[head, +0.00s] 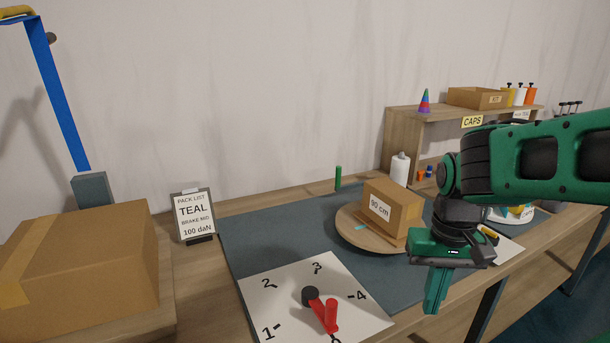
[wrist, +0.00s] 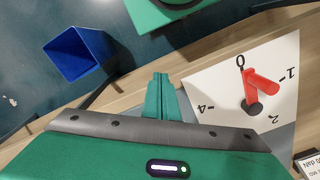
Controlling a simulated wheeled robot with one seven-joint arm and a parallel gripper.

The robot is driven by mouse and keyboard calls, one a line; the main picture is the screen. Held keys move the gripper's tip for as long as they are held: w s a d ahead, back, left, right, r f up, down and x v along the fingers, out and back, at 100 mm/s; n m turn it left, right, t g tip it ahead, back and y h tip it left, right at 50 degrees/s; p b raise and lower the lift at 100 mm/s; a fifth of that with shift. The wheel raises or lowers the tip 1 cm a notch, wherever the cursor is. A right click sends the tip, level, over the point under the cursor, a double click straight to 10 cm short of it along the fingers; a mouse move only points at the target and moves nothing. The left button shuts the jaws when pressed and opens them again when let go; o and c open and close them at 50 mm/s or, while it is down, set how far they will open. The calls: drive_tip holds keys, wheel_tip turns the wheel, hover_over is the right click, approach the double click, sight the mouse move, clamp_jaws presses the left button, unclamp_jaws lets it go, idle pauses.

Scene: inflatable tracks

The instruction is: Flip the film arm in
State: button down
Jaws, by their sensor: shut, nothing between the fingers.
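I cannot tell for sure which part is the film arm. A blue post (head: 55,90) with a yellow top stands on a grey block at the far left. A short green upright (head: 338,177) stands behind the round wooden turntable (head: 350,234), which carries a cardboard box (head: 398,204) marked 90 cm. A red lever (head: 328,315) on a white dial plate (head: 270,290) points at 0; it also shows in the wrist view (wrist: 248,82). My gripper (head: 434,308) is shut and empty, right of the dial and in front of the turntable. Its shut fingers show in the wrist view (wrist: 160,82).
A large cardboard box (head: 80,265) fills the left of the bench. A sign (head: 194,216) reads TEAL, 100 daN. A shelf (head: 400,133) marked CAPS stands at the back right, with a white bottle (head: 400,170) before it. A blue bin (wrist: 75,52) is off the bench edge.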

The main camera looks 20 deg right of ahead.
drive_tip(key=w+n+t+h, duration=0.1)
drive_tip(key=w+n+h, duration=0.1)
drive_tip(key=w, duration=0.9)
drive_tip(key=w+d+n+t+h, duration=0.1)
drive_tip(key=w+n+t, duration=0.1)
drive_tip(key=w, duration=0.9)
drive_tip(key=w+n+t+h, duration=0.1)
drive_tip(key=w+n+h, duration=0.1)
drive_tip(key=w, duration=0.9)
drive_tip(key=shift+w+d+t+h, duration=0.3)
drive_tip(key=shift+d+t, duration=0.05)
drive_tip(key=shift+t, duration=0.05)
drive_tip(key=w+a+r+n+t+h, duration=0.1)
drive_tip(key=w+n+t+h, duration=0.1)
drive_tip(key=w, duration=0.8)
drive_tip(key=w+a+r+n+t+h, duration=0.1)
drive_tip(key=w+n+t+h, duration=0.2)
drive_tip(key=w, duration=0.8)
drive_tip(key=n+h, duration=0.2)
drive_tip(key=h, duration=0.2)
drive_tip(key=shift+w+a+h, duration=0.3)
drive_tip(key=shift+a, duration=0.05)
